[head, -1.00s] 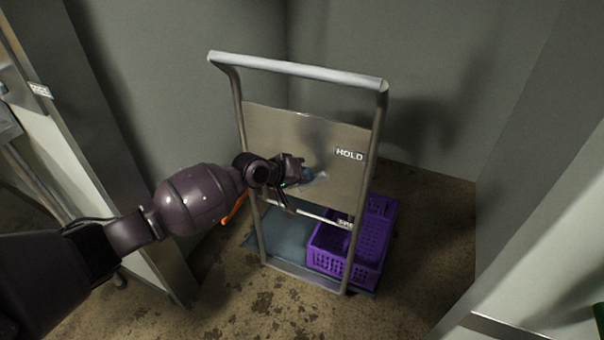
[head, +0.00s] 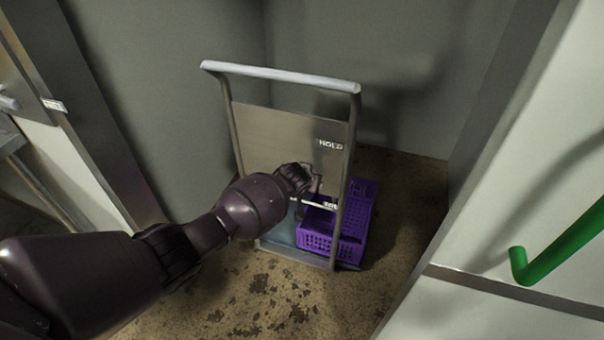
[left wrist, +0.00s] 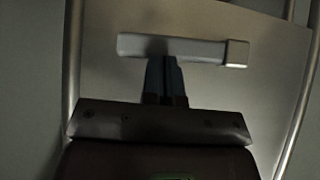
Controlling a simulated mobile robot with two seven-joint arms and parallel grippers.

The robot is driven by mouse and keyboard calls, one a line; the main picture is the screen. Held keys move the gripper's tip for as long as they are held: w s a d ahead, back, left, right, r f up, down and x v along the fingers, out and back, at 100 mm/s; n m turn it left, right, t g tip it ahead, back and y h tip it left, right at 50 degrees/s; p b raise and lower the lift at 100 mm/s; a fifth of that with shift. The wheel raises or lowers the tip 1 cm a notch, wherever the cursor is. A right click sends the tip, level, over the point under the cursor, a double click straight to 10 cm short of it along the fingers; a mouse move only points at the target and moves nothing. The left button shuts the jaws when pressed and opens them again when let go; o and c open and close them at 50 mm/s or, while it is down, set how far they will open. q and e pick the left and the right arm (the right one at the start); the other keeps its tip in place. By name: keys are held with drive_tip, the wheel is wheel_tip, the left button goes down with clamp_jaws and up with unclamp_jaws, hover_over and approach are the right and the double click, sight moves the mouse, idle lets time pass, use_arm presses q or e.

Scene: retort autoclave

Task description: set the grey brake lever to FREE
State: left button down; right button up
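The grey brake lever (left wrist: 195,50) shows in the left wrist view as a light bar lying across the trolley's panel (left wrist: 270,75), with a square block at its right end. In the head view the left gripper (head: 315,182) is in front of the panel (head: 270,140), mostly hidden. A HOLD label (head: 330,144) is at the panel's upper right. My right gripper is not in view.
The trolley's handle (head: 280,74) rises above the panel. A purple crate (head: 318,243) sits on its base. A green handle (head: 560,245) is on the right. Walls close in behind; floor in front is clear.

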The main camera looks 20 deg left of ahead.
use_arm(q)
drive_tip(key=f+m+y+b, duration=0.1)
drive_tip(key=f+y, duration=0.1)
drive_tip(key=f+m+y+b, duration=0.1)
drive_tip(key=f+y+b, duration=0.1)
drive_tip(key=f, duration=0.1)
drive_tip(key=shift+d+f+m+t+y, duration=0.2)
drive_tip(key=shift+f+m+t+y, duration=0.1)
drive_tip(key=shift+f+y, duration=0.1)
idle(0.4)
drive_tip(key=shift+r, duration=0.1)
